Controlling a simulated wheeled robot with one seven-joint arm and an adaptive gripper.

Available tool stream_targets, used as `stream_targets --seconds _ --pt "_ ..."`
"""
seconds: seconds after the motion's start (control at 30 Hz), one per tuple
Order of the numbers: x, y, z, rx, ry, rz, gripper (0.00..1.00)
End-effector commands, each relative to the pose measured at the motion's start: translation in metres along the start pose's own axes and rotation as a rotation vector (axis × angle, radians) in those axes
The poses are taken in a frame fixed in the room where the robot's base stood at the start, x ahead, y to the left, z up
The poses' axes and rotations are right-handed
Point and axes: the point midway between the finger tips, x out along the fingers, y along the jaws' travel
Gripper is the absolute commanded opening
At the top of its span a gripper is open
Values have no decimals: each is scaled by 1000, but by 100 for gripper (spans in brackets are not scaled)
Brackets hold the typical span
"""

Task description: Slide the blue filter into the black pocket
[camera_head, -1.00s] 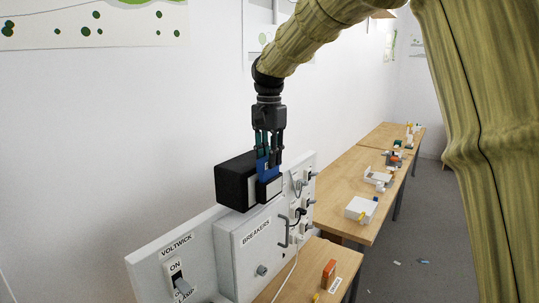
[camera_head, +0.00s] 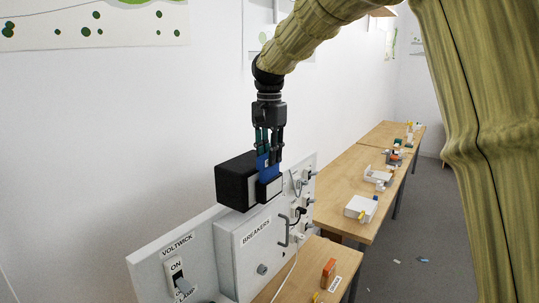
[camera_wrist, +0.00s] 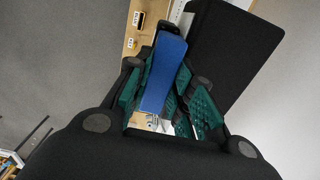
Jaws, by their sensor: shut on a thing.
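The blue filter (camera_head: 266,166) is a flat blue piece, upright between my gripper's fingers. My gripper (camera_head: 269,150) points straight down and is shut on its upper part. In the wrist view the blue filter (camera_wrist: 164,72) lies between the green finger pads. The black pocket (camera_head: 236,184) is a dark box on top of the breaker panel. The filter's lower end is at the box's right part, next to a pale grey face. I cannot tell how deep it sits, as the slot is hidden. The box also shows beside the filter in the wrist view (camera_wrist: 228,48).
The grey breaker panel (camera_head: 243,245), with a switch (camera_head: 176,276), handles and a cable, stands below the box along the white wall. A wooden table (camera_head: 345,190) with small parts runs away to the right. Grey floor lies beyond it.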

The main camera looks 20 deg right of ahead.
Motion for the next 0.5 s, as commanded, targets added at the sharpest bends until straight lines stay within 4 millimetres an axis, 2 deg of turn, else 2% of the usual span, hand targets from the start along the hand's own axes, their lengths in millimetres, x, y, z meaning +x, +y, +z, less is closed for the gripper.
stream_targets --seconds 0.5 --pt "-16 0 0 0 1 0 0"
